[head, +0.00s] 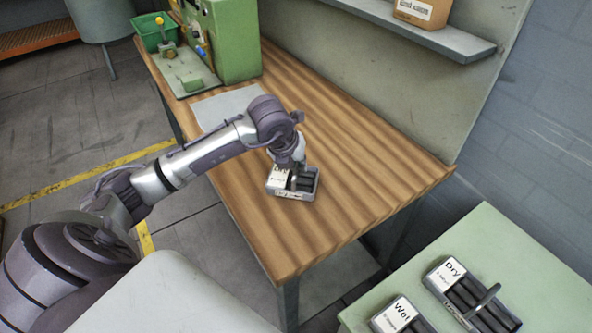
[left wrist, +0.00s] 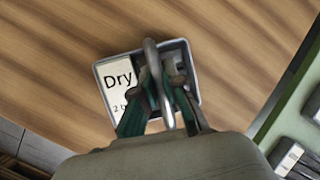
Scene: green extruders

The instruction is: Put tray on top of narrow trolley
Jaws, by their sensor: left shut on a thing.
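A small grey tray (head: 291,194) with a white label and dark slots is at the near part of the wooden table, toward its front edge. In the left wrist view the label of this tray (left wrist: 116,74) reads "Dry". My left gripper (head: 296,170) is above it, pointing down. Its fingers (left wrist: 166,92) are shut on the tray's raised grey handle. I cannot tell whether the tray rests on the wood or hangs just above it. A green-topped surface (head: 500,235), possibly the narrow trolley, stands at the lower right. My right gripper is not in view.
A "Dry" tray (head: 437,281) with a handle and a "Wet" tray (head: 384,316) occupy the green top's near part; its far part is bare. The wooden table (head: 345,150) is mostly clear. A green machine (head: 228,40) stands at its far end. A shelf (head: 440,38) overhangs the back.

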